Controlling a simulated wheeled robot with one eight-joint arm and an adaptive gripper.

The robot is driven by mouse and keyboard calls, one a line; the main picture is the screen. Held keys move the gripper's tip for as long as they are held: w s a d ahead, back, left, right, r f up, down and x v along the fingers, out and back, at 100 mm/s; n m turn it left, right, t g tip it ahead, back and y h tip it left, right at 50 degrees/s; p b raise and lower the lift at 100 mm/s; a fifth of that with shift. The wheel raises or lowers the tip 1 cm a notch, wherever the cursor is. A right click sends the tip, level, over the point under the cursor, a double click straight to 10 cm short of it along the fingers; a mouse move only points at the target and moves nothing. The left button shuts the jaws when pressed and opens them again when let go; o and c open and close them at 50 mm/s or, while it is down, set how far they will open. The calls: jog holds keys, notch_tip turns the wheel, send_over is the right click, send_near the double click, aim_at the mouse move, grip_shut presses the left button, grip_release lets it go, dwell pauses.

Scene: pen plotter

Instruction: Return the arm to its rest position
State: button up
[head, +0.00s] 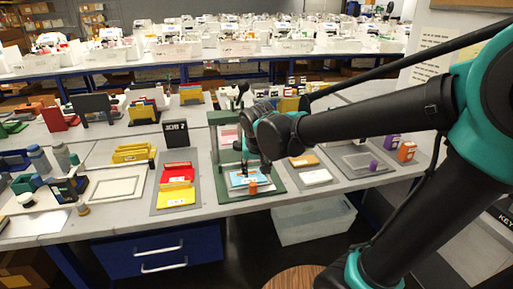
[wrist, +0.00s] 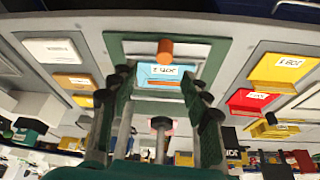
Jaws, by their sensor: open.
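My gripper (head: 246,168) is over the green-framed plotter station in the middle of the bench. In the wrist view my gripper's two dark green fingers (wrist: 160,84) stand wide apart, with nothing held between them. Below them lies a light blue card (head: 237,179) with a white label, on the green base plate (head: 275,188). A small orange cylinder (head: 253,187) stands at the card's near edge. It also shows in the wrist view (wrist: 165,50), beyond the fingertips. My arm reaches in from the right. It hides part of the station.
A white block (head: 316,177) lies on a grey tray to the right. Purple (head: 373,165) and orange (head: 406,151) containers stand farther right. A clear bin (head: 313,219) sits below the bench.

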jog(key=s+d+f, duration=0.3)
jog(key=d+f, duration=0.1)
jog(key=d, duration=0.3)
jog(key=s+d+f, duration=0.3)
jog(key=d, duration=0.4)
jog(key=s+d+f+m, duration=0.1)
jog(key=s+d+f, duration=0.3)
jog(key=d, duration=0.3)
jog(key=shift+d+f, duration=0.15)
jog(key=shift+f, duration=0.15)
jog(key=shift+s, duration=0.1)
